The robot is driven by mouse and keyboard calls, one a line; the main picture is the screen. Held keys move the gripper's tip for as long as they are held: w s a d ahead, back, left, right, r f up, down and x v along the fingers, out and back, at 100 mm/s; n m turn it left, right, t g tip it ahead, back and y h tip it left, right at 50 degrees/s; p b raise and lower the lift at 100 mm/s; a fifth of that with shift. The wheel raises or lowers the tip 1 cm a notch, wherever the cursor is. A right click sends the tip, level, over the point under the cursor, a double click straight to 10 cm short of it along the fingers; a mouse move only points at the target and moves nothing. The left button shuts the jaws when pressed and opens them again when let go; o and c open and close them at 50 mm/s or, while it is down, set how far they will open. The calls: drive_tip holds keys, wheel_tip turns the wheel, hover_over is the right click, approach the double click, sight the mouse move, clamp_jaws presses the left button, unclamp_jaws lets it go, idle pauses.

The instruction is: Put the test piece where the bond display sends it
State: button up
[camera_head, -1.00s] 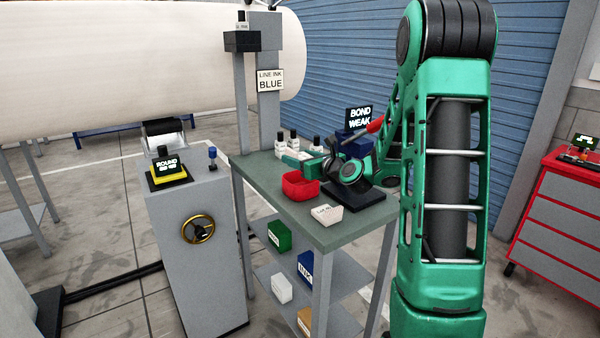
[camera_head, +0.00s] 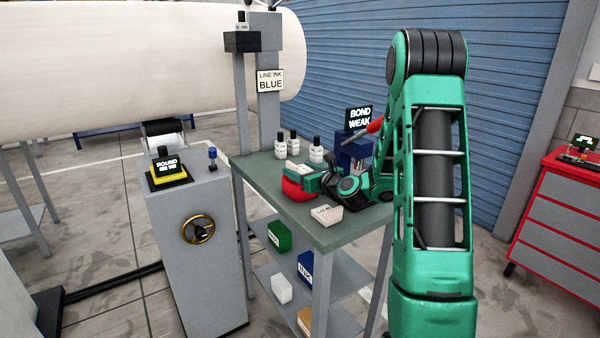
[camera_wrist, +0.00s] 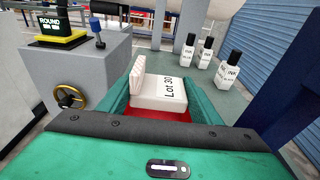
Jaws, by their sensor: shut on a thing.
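The bond display (camera_head: 359,118) on the bench reads BOND WEAK. My gripper (camera_wrist: 160,97) is shut on the test piece (camera_wrist: 160,88), a white block marked "Lot 30" with a ribbed end. In the head view my gripper (camera_head: 302,181) is over the red bin (camera_head: 298,191), and the piece shows only in part between the fingers. Red of the bin (camera_wrist: 152,114) shows below the piece in the wrist view. Whether the piece touches the bin cannot be told. A white labelled tray (camera_head: 326,215) is at the bench's front edge.
Several ink bottles (camera_head: 315,149) stand at the back of the bench (camera_head: 318,236). A blue device (camera_head: 353,147) with a red handle is beside the display. A pedestal with a ROUND display (camera_head: 167,164) and handwheel stands left. Boxes, including a green one (camera_head: 280,236), sit on lower shelves.

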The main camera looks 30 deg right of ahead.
drive_tip(key=shift+f, duration=0.25)
drive_tip(key=shift+f, duration=0.3)
drive_tip(key=o, duration=1.2)
drive_tip(key=shift+r, duration=0.1)
drive_tip(key=shift+r, duration=0.25)
drive_tip(key=s, duration=0.4)
drive_tip(key=s+r, duration=0.1)
drive_tip(key=s, duration=0.3)
drive_tip(key=s+r, duration=0.1)
drive_tip(key=s, duration=0.3)
drive_tip(key=shift+d+r, duration=0.2)
drive_tip(key=shift+d, duration=0.05)
drive_tip(key=shift+w, duration=0.1)
